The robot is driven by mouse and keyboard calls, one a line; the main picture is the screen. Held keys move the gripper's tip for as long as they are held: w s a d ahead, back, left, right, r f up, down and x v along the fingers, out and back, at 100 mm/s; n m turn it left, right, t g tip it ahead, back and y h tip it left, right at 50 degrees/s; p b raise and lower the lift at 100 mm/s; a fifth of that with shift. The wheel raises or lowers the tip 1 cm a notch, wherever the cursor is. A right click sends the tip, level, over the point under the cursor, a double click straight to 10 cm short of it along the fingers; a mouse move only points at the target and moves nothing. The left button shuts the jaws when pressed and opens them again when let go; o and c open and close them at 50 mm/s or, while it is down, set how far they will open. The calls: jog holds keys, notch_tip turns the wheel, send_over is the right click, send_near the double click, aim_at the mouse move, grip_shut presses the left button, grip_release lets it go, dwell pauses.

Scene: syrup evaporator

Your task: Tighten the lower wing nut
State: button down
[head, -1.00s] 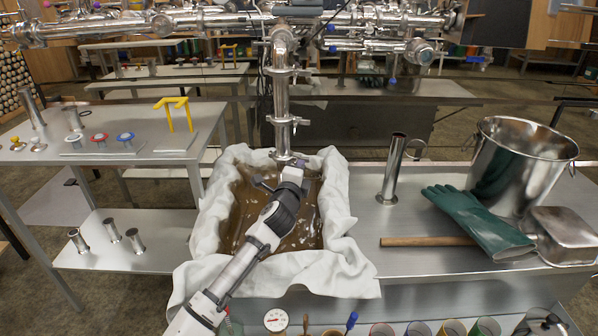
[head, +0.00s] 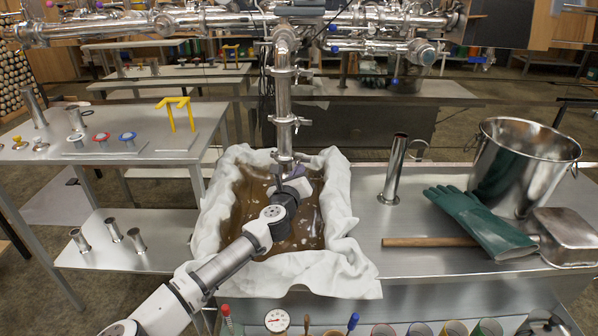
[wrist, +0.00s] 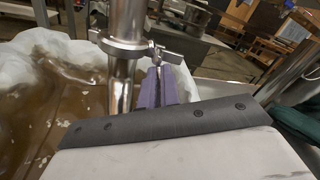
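A vertical steel pipe (head: 284,142) comes down over the pan. I see nothing held; contact with the nut cannot be told. In the head view my gripper (head: 296,172) is low beside the pipe, its fingers partly hidden by my wrist.
A cloth-lined pan (head: 333,220) of brown liquid lies under my arm. A left-hand table (head: 100,170) carries knobs and a yellow stand.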

jog(key=m, duration=0.2)
jog(key=m+p, duration=0.1)
jog(key=m, duration=0.1)
jog(key=shift+w+a+m, duration=0.1)
jog(key=shift+a+m, duration=0.25)
jog(key=shift+m, duration=0.05)
dwell(0.4)
jog(key=c, duration=1.6)
grip_release()
jog(key=b+v, duration=0.1)
jog(key=v, duration=1.3)
jog(key=shift+f, duration=0.1)
